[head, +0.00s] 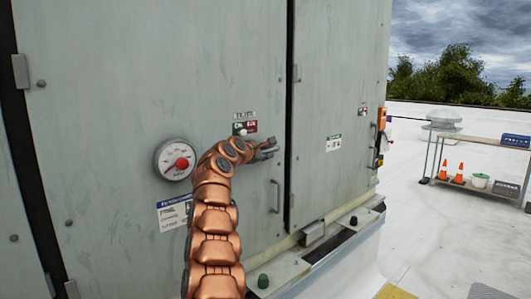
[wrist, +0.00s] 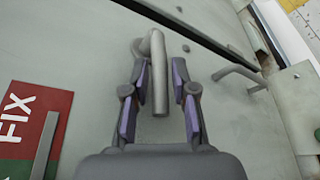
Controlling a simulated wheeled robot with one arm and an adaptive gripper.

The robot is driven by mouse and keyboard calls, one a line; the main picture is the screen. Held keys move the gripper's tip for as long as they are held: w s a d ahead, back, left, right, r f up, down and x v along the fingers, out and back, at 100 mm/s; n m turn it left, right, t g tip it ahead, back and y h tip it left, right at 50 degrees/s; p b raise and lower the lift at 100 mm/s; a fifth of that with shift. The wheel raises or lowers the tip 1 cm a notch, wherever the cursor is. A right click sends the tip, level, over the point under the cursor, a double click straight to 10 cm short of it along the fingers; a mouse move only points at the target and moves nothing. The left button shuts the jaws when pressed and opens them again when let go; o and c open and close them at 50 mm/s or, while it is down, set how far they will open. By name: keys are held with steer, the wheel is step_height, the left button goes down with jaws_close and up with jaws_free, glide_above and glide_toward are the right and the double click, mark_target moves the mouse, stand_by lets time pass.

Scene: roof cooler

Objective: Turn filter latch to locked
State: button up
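The filter latch (wrist: 158,75) is a grey bent lever on the pale green cabinet door, seen in the wrist view. Its round pivot end is at the top and its straight arm points down between my fingers. My gripper (wrist: 163,100) is open around the lever, with a finger on each side and visible gaps. In the head view my gripper (head: 270,150) is at the door, just below and right of a small green and red label (head: 246,127); it hides most of the latch there. That label's red part (wrist: 25,120), reading "FIX", shows at left in the wrist view.
A round gauge (head: 175,159) is on the door left of my arm. A fixed door handle (head: 275,196) is below my gripper, also at right in the wrist view (wrist: 238,75). A ledge (head: 313,236) runs along the cabinet base. A shelf cart (head: 475,187) stands far right on open roof.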

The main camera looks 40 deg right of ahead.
jaws_close()
steer(key=shift+a+f, duration=0.1)
steer(key=shift+f, duration=0.05)
stand_by(0.4)
